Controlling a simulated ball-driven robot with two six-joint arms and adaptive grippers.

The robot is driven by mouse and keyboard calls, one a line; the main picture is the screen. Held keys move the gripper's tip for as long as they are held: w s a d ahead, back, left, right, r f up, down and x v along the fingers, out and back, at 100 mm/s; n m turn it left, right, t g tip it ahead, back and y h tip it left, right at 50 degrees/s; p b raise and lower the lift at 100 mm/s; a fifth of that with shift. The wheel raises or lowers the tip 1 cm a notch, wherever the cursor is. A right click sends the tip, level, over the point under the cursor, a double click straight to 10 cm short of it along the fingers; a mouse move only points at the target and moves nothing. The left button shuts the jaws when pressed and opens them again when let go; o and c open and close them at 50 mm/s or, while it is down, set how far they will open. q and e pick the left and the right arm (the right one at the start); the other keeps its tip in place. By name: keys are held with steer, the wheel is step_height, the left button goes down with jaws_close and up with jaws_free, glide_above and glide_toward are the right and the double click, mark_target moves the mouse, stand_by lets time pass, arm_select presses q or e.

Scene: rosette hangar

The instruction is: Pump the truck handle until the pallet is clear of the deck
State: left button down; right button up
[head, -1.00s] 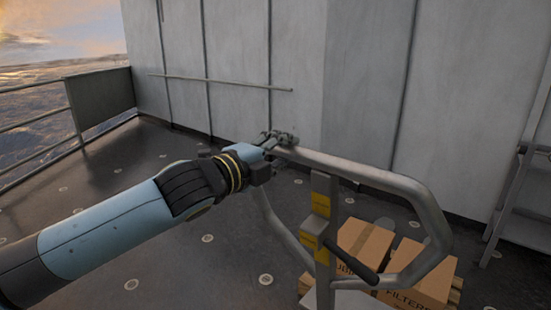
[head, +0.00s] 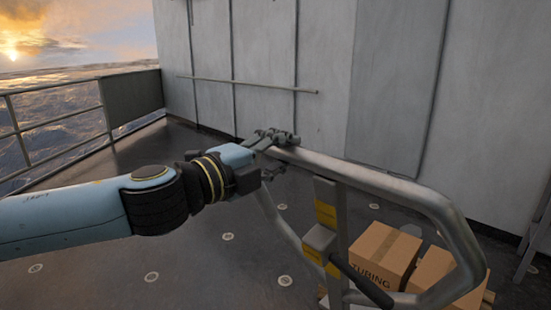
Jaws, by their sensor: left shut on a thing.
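The truck handle (head: 405,190) is a grey metal loop in the head view, running from the middle to the lower right. My left gripper (head: 275,142) is shut on the upper left end of the loop. A dark grip bar (head: 362,284) and a post with yellow labels (head: 326,215) show inside the loop. The pallet (head: 489,297) shows only as a small wooden edge at the lower right, under cardboard boxes, one marked TUBING (head: 384,252). Its underside and the forks are hidden, so I cannot tell its height above the deck. My right gripper is not in view.
The dark deck (head: 190,255) has round pale fittings and is clear left of the truck. A railing (head: 60,118) borders the sea at left. A grey wall (head: 325,80) with a thin rail stands behind. A ladder-like frame (head: 535,238) is at the right edge.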

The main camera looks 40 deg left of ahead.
arm_select(q)
steer(key=shift+s+a+f, duration=0.15)
steer(key=shift+s+f, duration=0.35)
steer(key=shift+f, duration=0.3)
steer(key=s+f+b, duration=0.1)
steer(key=s, duration=0.5)
steer(key=shift+s+f, duration=0.25)
steer(key=shift+s, duration=0.05)
steer(key=shift+s, duration=0.1)
steer(key=s+f+t+b, duration=0.1)
steer(key=s+f+b, duration=0.1)
steer(key=s, duration=0.5)
steer(key=shift+f, duration=0.45)
steer(key=shift+s, duration=0.1)
